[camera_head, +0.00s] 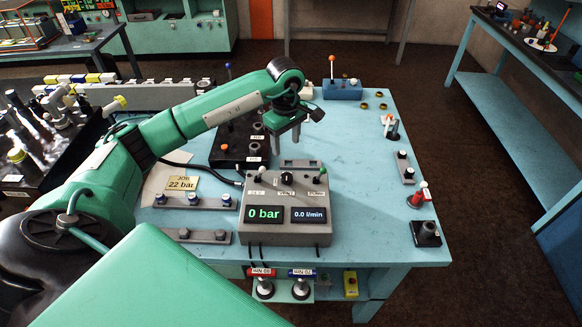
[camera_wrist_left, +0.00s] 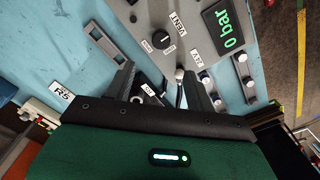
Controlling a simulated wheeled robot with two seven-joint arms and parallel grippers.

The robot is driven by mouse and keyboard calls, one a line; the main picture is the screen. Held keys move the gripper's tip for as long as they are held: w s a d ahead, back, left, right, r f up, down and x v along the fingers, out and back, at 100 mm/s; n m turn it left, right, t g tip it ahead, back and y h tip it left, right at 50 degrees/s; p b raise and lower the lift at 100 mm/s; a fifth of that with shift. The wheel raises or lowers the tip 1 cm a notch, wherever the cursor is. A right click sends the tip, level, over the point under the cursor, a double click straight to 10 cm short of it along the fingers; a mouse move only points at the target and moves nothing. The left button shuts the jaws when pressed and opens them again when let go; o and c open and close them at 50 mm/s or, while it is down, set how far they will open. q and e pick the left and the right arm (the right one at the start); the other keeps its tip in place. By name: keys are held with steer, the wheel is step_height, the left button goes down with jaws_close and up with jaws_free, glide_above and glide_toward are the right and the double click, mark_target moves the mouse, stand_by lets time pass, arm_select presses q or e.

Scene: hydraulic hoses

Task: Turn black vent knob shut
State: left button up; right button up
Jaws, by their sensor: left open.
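The black vent knob (camera_head: 287,179) is in the middle of the top face of the grey control box (camera_head: 289,235). In the left wrist view the knob (camera_wrist_left: 162,40) is a round black disc beside a white VENT label (camera_wrist_left: 180,22). My left gripper (camera_head: 286,145) points down behind and above the box's back edge, with its two fingers apart and nothing between them. In the left wrist view the gripper (camera_wrist_left: 157,82) is below the knob in the picture, not touching it. My right gripper is not in view.
The box display (camera_head: 264,214) reads 0 bar. A dark block with fittings (camera_head: 222,146) stands behind left.

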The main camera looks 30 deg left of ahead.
arm_select(q)
steer(key=p, duration=0.2)
glide_toward(287, 176)
steer(key=shift+s, duration=0.3)
steer(key=f+p, duration=0.1)
steer(key=f, duration=0.2)
steer(key=f+p, duration=0.2)
steer(key=f, duration=0.2)
steer(key=shift+w+f, duration=0.2)
steer(key=shift+f, duration=0.05)
steer(key=shift+f+p, duration=0.4)
steer(key=shift+f, duration=0.15)
steer(key=c, duration=1)
steer(key=shift+o, duration=0.2)
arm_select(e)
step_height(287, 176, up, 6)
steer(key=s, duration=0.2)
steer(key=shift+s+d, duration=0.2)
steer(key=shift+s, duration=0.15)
